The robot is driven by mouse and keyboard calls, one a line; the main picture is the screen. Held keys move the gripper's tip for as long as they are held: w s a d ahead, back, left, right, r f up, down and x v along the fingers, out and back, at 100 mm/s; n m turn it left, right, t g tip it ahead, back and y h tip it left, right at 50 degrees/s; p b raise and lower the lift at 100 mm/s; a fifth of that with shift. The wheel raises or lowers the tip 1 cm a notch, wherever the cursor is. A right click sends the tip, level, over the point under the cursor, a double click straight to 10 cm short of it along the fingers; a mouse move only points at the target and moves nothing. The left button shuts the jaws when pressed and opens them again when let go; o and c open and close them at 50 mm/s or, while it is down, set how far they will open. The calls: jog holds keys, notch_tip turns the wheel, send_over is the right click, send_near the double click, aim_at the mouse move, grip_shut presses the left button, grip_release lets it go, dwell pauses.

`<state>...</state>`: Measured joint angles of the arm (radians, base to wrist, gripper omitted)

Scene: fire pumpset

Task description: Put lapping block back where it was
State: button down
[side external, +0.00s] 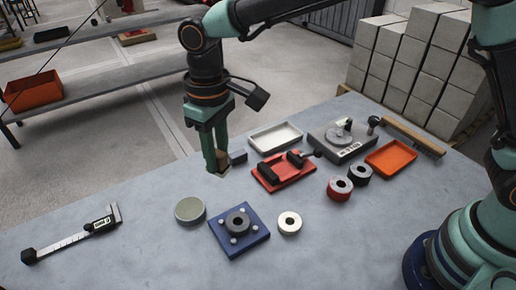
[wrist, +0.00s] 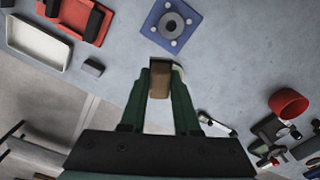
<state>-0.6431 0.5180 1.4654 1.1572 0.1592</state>
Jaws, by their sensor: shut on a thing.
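My gripper (side external: 219,168) is shut on a small tan-brown block, the likely lapping block (wrist: 159,80), low over the table. In the side view, the fingers hide most of the block, and I cannot tell whether it touches the table. In the wrist view, it sits between the two green fingers (wrist: 159,92). A small dark grey block (side external: 238,157) lies just right of the fingers; it also shows in the wrist view (wrist: 93,68). A round grey-green disc (side external: 190,210) lies in front of the gripper, mostly hidden behind the fingers in the wrist view.
A blue plate with a flanged part (side external: 254,241), a pale ring (side external: 289,223) and a caliper (side external: 75,240) lie towards the front. The table's left middle is clear.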

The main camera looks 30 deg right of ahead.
jog(key=w+d+r+m, duration=0.4)
jog(key=w+r+m, duration=0.1)
jog(key=w, duration=0.2)
jog(key=shift+m, duration=0.3)
jog(key=f, duration=2)
jog(key=shift+d, duration=0.25)
jog(key=c, duration=0.6)
grip_release()
jog(key=shift+f, duration=0.1)
jog(key=shift+c, duration=0.2)
